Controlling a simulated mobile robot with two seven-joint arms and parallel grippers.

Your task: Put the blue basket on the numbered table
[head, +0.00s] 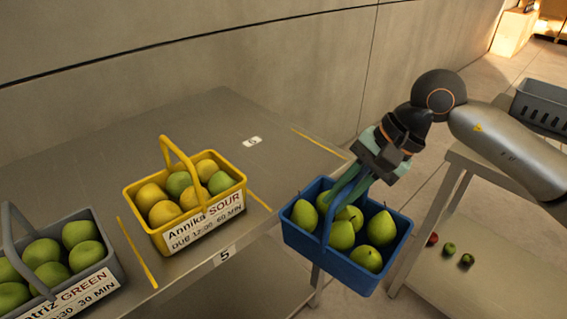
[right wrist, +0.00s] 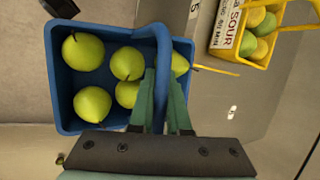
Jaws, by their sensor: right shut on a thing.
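The blue basket (head: 318,258) holds several green pears and hangs from my right gripper (head: 345,190), which is shut on its handle. It is in the air just off the right end of the numbered table (head: 90,150), over the gap beside it. In the right wrist view the basket (right wrist: 60,90) and its handle show at the green fingers of my right gripper (right wrist: 160,100). My left gripper is in neither view.
A yellow basket (head: 150,236) of fruit stands between yellow lines by label 5. A grey basket (head: 95,268) of green apples stands left of it. A lower grey table (head: 490,185) stands at right, with a dark basket (head: 540,105) behind.

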